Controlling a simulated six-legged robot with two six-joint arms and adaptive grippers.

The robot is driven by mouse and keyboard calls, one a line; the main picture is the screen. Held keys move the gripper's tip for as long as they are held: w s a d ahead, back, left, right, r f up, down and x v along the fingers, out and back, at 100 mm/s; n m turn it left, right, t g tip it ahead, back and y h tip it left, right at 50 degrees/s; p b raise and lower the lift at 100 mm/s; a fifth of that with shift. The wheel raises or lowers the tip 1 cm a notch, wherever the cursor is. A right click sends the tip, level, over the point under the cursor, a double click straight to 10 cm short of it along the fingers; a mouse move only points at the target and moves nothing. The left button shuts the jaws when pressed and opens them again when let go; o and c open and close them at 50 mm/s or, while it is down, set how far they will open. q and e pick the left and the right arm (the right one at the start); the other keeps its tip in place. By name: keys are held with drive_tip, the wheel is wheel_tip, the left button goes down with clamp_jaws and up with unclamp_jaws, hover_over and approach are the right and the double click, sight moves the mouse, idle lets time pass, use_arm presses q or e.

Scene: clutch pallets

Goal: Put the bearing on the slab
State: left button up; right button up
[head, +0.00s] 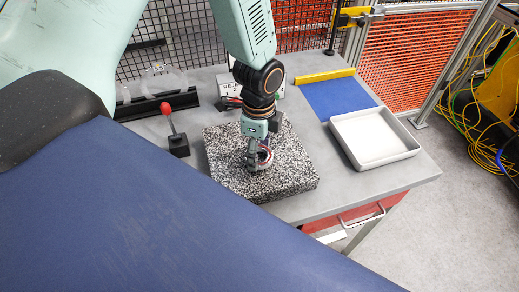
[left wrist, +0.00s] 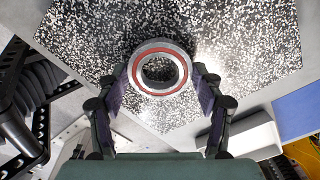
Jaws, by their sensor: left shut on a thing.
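The bearing is a grey metal ring with a red band; in the left wrist view the bearing (left wrist: 160,47) shows face-on, with a dark hole. My left gripper (head: 258,160) is shut on it, the two fingers (left wrist: 160,82) on opposite sides of its rim. The slab (head: 296,170) is a thick black-and-white speckled block on the grey table. It also fills the upper left wrist view (left wrist: 240,40). The gripper and bearing are over the middle of the slab; I cannot tell whether the bearing touches it. My right gripper is not in view.
A white tray (head: 345,123) stands to the right of the slab, with a blue mat (head: 335,97) and yellow bar (head: 325,76) behind it. A red-knobbed lever on a black block (head: 178,146) stands to the left. The rest of the slab top is clear.

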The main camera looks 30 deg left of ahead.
use_arm(q)
drive_tip(key=shift+d+f, duration=0.25)
drive_tip(key=shift+a, duration=0.1)
drive_tip(key=shift+s+a+f, duration=0.1)
drive_tip(key=shift+a, duration=0.05)
drive_tip(key=o, duration=0.9)
drive_tip(key=shift+f, duration=0.1)
drive_tip(key=o, duration=0.5)
